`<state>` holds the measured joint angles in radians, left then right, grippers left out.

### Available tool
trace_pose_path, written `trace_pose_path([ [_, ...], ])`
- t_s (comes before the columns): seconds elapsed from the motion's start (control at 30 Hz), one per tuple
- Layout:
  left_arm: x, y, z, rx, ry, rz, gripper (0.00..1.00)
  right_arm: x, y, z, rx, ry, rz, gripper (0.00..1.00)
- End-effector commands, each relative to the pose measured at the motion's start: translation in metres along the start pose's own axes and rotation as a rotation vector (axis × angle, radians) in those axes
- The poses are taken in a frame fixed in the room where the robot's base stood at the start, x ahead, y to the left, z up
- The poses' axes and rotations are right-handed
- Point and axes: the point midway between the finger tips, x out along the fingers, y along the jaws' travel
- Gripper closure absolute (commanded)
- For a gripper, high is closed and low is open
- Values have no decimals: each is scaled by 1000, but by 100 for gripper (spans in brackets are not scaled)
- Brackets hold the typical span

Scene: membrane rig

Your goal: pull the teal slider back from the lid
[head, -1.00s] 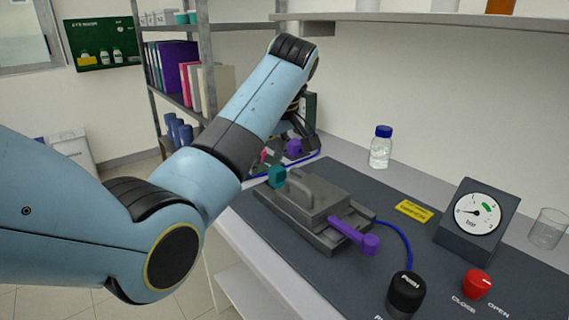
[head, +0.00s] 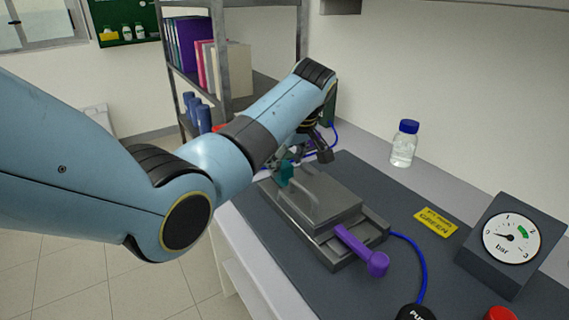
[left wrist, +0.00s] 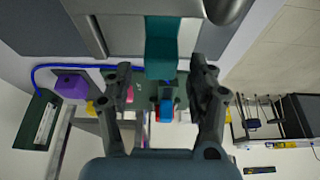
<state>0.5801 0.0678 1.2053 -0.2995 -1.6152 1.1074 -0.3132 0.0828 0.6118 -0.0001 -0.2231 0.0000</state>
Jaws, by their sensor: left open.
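In the left wrist view the teal slider (left wrist: 163,42) comes down from the top centre. My left gripper (left wrist: 162,72) is open, with one fingertip on each side of the slider's near end. Gaps seem to show on both sides, and I cannot tell whether either finger touches it. In the head view my left gripper (head: 292,160) is partly hidden by its own arm. My right gripper is in neither view.
A purple slider (head: 362,250) sticks out of the rig's near end. A blue tube runs from the rig. A pressure gauge (head: 511,238), a yellow label (head: 436,221) and a blue-capped bottle (head: 405,143) stand to the right. Shelves with binders (head: 192,45) are behind.

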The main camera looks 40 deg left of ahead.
Motion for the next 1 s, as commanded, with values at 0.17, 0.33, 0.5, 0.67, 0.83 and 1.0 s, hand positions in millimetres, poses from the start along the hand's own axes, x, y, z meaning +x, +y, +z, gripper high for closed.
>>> trace_pose_path([
  [0.17,20,0,0,1,-1,-1,42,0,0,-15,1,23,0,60],
  [0.33,24,0,0,1,0,0,42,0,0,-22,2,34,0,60],
  [0.5,24,0,0,1,0,1,42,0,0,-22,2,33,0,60],
  [0.67,24,0,0,1,0,0,63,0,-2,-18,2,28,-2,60],
  [0.83,24,0,0,1,0,0,85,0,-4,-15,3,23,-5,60],
  [1.0,24,0,0,1,0,0,100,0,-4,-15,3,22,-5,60],
])
